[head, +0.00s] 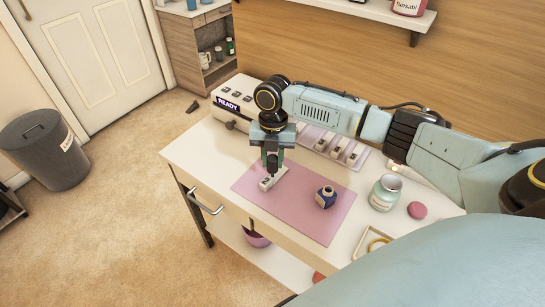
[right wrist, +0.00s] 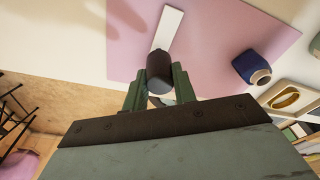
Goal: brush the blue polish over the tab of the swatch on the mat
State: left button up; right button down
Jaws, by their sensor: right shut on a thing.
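My right gripper (head: 271,160) points down over the left part of the pink mat (head: 298,214). It is shut on a dark brush cap, a black cylinder (right wrist: 160,70) between its fingers in the right wrist view. The white swatch (head: 267,184) lies on the mat just below the cap; its strip also shows in the right wrist view (right wrist: 171,25). The cap hides the swatch's near end and the brush tip, so I cannot tell whether they touch. The blue polish bottle (head: 325,198) stands uncapped on the mat, right of the gripper. My left gripper is out of view.
A white device marked READY (head: 228,105) and a tray of several swatches (head: 343,150) stand behind the mat. The mat's front is clear.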

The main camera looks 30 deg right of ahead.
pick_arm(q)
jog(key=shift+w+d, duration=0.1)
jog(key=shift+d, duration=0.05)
pick_arm(e)
jog(key=shift+f, duration=0.2)
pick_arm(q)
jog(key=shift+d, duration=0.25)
pick_arm(e)
jog(key=shift+d, duration=0.15)
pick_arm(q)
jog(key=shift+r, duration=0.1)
pick_arm(e)
jog(key=shift+w+d, duration=0.2)
jog(key=shift+d, duration=0.3)
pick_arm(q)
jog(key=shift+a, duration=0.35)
pick_arm(e)
jog(key=shift+w+d, duration=0.2)
jog(key=shift+d, duration=0.4)
jog(key=shift+d, duration=0.1)
jog(key=shift+w+d, duration=0.2)
jog(key=shift+d, duration=0.25)
jog(key=shift+d, duration=0.1)
